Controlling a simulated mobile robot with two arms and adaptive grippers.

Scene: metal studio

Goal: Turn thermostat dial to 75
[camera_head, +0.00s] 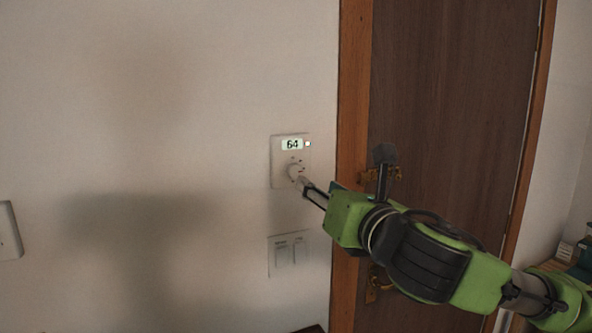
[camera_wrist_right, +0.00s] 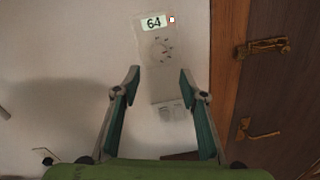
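The thermostat (camera_head: 277,157) is a pale plate on the wall, left of the door frame. Its lit display (camera_head: 292,144) reads 64, and it also reads 64 in the right wrist view (camera_wrist_right: 153,23). The round white dial (camera_head: 295,170) sits below the display, with small marks around it; it also shows in the right wrist view (camera_wrist_right: 158,49). My right gripper (camera_head: 304,184) reaches in from the lower right, its fingertips close to the dial. In the right wrist view its two fingers (camera_wrist_right: 159,75) are apart with nothing between them. Contact with the dial cannot be told. My left gripper is not in view.
A light switch plate (camera_head: 285,256) is below the thermostat, and another plate (camera_head: 9,231) is at the far left. A brown door (camera_head: 450,90) with a wooden frame (camera_head: 354,80) and brass handle (camera_head: 366,176) stands at right. The wall between the plates is bare.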

